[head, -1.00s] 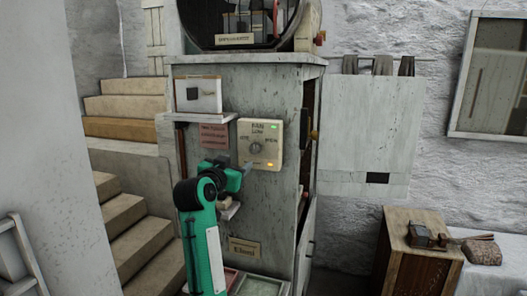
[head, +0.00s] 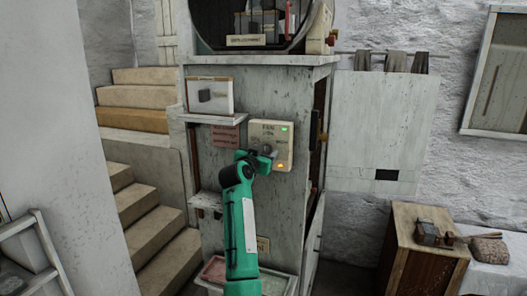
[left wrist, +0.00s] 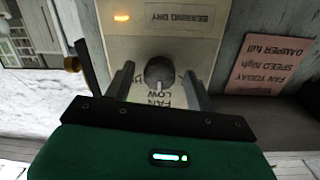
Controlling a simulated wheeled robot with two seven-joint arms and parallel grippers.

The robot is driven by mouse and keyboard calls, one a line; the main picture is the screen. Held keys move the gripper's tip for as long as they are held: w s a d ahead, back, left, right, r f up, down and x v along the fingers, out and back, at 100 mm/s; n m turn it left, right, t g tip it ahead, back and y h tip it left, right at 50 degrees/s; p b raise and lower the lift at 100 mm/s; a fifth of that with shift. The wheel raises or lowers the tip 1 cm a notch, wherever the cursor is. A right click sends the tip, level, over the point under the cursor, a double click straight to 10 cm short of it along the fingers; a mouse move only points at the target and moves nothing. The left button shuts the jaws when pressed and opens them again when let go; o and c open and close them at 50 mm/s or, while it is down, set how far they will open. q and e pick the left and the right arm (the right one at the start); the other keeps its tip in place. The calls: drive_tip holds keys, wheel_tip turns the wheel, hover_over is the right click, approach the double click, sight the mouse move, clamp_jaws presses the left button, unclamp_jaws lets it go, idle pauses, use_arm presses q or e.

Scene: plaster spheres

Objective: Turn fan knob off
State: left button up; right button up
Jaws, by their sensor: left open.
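The cream fan panel (head: 285,148) is on the front of the grey cabinet, with a green light above and an orange light below. Its round dark knob (left wrist: 159,73) shows in the left wrist view, where the panel appears upside down. The knob's pointer seems to face the word LOW. My left gripper (head: 268,152) is at the panel, covering most of the knob in the head view. In the left wrist view its open fingers (left wrist: 158,76) stand on either side of the knob, with gaps visible. My right gripper is not in view.
A small shelf (head: 212,118) with a framed piece (head: 209,95) is left of the panel, above a pink note (head: 225,136). A lower ledge (head: 206,201) juts out beside my arm. Steps (head: 150,240) are at left.

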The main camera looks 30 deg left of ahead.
use_arm(q)
drive_tip(key=c, duration=1)
drive_tip(key=shift+n, duration=1.3)
drive_tip(key=n, duration=0.3)
drive_tip(key=shift+n, duration=0.3)
drive_tip(key=n+p, duration=0.1)
drive_tip(key=n, duration=0.4)
drive_tip(key=shift+d+n, duration=0.1)
drive_tip(key=shift+n, duration=0.3)
drive_tip(key=shift+p, duration=0.3)
